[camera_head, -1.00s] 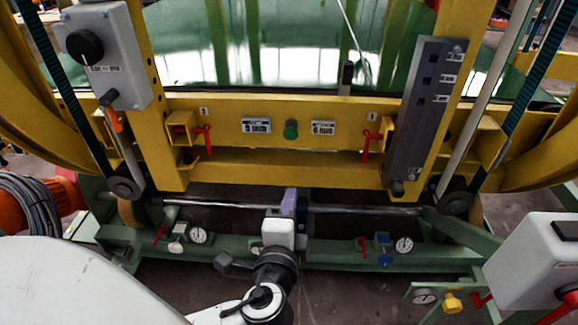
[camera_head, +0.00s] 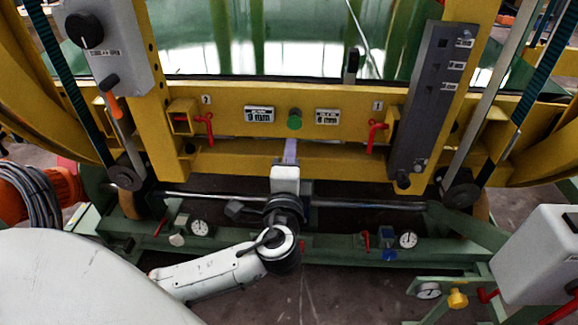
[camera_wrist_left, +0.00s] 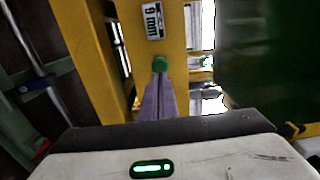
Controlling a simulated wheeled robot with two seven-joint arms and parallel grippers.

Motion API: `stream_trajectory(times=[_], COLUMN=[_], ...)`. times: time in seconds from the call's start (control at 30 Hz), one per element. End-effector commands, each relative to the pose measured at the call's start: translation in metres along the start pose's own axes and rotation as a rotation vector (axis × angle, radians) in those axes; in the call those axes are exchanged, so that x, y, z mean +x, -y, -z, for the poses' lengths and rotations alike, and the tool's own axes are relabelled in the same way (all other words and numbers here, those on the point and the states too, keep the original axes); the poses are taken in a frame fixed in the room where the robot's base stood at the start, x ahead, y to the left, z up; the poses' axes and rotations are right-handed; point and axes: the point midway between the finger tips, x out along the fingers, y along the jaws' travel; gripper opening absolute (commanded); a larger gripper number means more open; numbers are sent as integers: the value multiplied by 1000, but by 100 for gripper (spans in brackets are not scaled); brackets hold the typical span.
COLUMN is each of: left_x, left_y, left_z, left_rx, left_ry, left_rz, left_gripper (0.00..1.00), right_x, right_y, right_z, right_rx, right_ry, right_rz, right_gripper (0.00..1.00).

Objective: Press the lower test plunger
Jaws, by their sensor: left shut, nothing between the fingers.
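A green round plunger (camera_head: 294,120) sits on the yellow crossbeam (camera_head: 230,150), between two small display plates. It also shows in the left wrist view (camera_wrist_left: 160,63), just beyond the fingertips. My left gripper (camera_head: 290,147) has pale purple fingers, shut and empty, and points at the beam just below the plunger in the head view. In the left wrist view the closed fingertips (camera_wrist_left: 160,77) line up with the plunger's lower edge. I cannot tell whether they touch it. My right gripper is not in view.
Red valve handles (camera_head: 207,127) (camera_head: 374,134) flank the plates (camera_head: 259,114) (camera_head: 327,116). A grey panel (camera_head: 431,100) stands at right, a grey switch box (camera_head: 108,45) at left. A metal rod (camera_head: 370,204) and a green base with gauges (camera_head: 200,228) lie below the beam.

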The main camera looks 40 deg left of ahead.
Motion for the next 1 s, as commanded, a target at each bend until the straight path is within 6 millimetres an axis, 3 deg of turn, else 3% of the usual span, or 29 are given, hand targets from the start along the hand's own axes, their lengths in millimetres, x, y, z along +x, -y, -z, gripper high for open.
stream_trajectory(times=[0.1,0.3,0.5,0.83,1.0], left_x=[26,54,64,66,82], left_y=[0,-1,-1,0,1], left_z=[-1,0,0,0,0], left_rx=[1,2,0,0,-1], left_ry=[2,1,0,0,2], left_rz=[5,1,-1,-1,0], left_gripper=[0,0,0,0,0], right_x=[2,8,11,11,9], right_y=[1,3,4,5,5], right_z=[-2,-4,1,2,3], right_rx=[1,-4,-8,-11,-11], right_ry=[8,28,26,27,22], right_rz=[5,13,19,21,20], right_gripper=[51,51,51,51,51])
